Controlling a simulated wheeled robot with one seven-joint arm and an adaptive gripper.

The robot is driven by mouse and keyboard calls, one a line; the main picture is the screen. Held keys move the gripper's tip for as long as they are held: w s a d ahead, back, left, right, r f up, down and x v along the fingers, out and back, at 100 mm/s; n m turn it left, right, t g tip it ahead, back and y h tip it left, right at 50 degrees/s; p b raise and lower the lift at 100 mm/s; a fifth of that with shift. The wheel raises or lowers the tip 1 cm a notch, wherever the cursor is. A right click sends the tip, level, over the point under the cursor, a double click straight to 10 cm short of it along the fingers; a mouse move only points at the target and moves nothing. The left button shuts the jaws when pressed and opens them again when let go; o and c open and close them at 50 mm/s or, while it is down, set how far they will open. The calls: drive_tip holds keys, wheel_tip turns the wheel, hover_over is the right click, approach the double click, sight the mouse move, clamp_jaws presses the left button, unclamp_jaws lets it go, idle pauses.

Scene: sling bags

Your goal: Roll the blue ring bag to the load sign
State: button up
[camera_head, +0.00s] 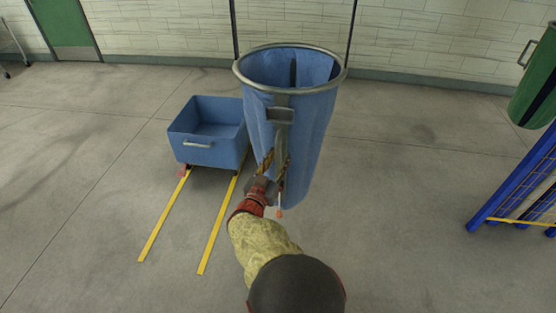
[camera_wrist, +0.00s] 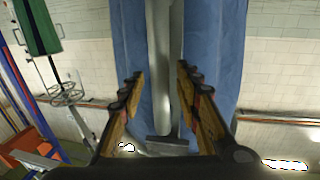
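The blue ring bag (camera_head: 299,140) hangs open-topped from a round grey metal ring, near the middle of the head view. A grey strap or bar with a bracket (camera_head: 280,116) runs down its near side. My gripper (camera_head: 275,163) is in front of the bag's near side. In the wrist view, the blue bag (camera_wrist: 215,45) fills the middle, and a grey upright bar (camera_wrist: 162,75) stands between the parted fingers of my gripper (camera_wrist: 160,82), with gaps visible on both sides. I cannot make out a load sign in either view.
A blue bin cart (camera_head: 207,153) stands just left of the bag, at two yellow floor lines (camera_head: 165,215). A green bag (camera_head: 538,85) hangs at the right, near a blue rack (camera_head: 510,185). A tiled wall and green door (camera_head: 65,25) are behind. The grey floor right of the bag is clear.

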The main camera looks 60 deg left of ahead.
sight(278, 140)
wheel_tip(278, 140, up, 10)
drive_tip(key=shift+f, duration=0.1)
idle(0.5)
idle(1.3)
